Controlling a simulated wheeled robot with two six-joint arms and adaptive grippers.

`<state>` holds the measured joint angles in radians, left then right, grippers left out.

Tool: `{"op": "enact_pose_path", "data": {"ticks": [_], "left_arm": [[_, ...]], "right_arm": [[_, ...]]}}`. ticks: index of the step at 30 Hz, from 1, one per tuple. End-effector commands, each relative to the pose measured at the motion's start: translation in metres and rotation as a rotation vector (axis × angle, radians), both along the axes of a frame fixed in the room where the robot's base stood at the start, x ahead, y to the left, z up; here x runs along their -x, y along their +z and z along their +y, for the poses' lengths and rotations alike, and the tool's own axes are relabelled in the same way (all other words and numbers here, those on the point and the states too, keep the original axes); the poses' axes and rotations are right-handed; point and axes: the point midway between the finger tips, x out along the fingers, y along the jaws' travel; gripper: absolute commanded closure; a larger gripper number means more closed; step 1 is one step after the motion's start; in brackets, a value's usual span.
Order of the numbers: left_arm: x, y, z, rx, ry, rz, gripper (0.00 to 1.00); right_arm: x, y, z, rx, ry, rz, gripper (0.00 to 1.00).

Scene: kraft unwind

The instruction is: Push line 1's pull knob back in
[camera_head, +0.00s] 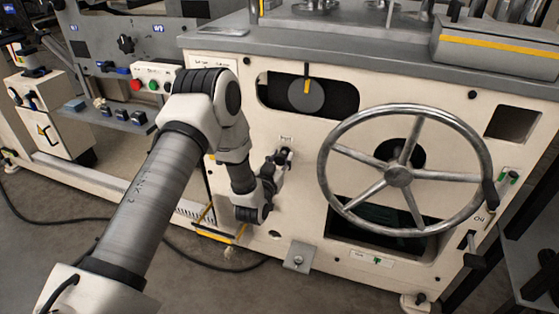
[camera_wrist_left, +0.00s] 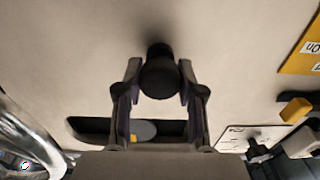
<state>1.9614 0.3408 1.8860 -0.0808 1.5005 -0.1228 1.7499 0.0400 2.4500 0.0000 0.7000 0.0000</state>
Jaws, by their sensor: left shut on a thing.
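The pull knob (camera_wrist_left: 160,78) is black and round-headed and stands out from the cream machine panel in the left wrist view. My left gripper (camera_wrist_left: 158,82) has one finger on each side of its head and is shut on it. In the head view my left gripper (camera_head: 281,160) is at the panel, below a small label (camera_head: 287,139) and left of the large handwheel. The knob is mostly hidden there by the fingers. How far its stem sticks out cannot be told. My right gripper is not in view.
A large metal handwheel (camera_head: 398,177) stands out from the panel right of the gripper. A slot with a grey disc (camera_head: 306,95) is above. A control box with red and green buttons (camera_head: 153,80) is at the left. A yellow sign (camera_wrist_left: 302,52) shows in the wrist view.

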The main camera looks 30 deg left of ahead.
Motion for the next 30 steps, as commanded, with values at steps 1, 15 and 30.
{"op": "enact_pose_path", "data": {"ticks": [1,15,30], "left_arm": [[-0.002,0.003,0.001,-0.002,0.002,-0.009,0.52],[0.011,0.001,-0.002,-0.001,0.001,-0.004,0.37],[0.111,0.002,-0.027,0.0,0.001,-0.006,0.37]], "right_arm": [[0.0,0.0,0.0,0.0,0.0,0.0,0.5],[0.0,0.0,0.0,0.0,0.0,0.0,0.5],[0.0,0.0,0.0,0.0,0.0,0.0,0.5]]}}
